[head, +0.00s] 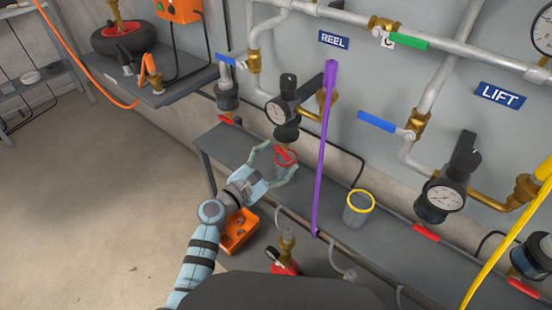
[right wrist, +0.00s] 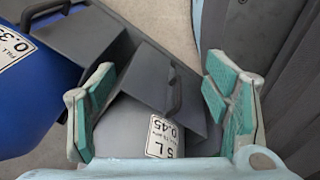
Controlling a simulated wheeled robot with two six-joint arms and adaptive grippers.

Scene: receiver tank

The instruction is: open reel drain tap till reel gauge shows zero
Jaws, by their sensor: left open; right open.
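The REEL sign (head: 334,40) marks the pipe branch whose regulator carries the reel gauge (head: 276,112), a round white dial. Its needle is too small to read. Below it is a red drain tap (head: 286,157) with a ring-like outline. My left gripper (head: 277,162) is open, its two fingers on either side of the red tap. I cannot tell whether they touch it. My right gripper (right wrist: 165,103) is open and empty in the right wrist view, above a grey container (right wrist: 135,130); it does not show in the head view.
A purple strip (head: 322,150) hangs just right of the red tap. A grey cup with a yellow rim (head: 358,208) stands on the grey shelf (head: 240,150). The LIFT branch gauge (head: 444,197) and a yellow hose (head: 510,240) are at right. An orange crate (head: 238,232) sits below.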

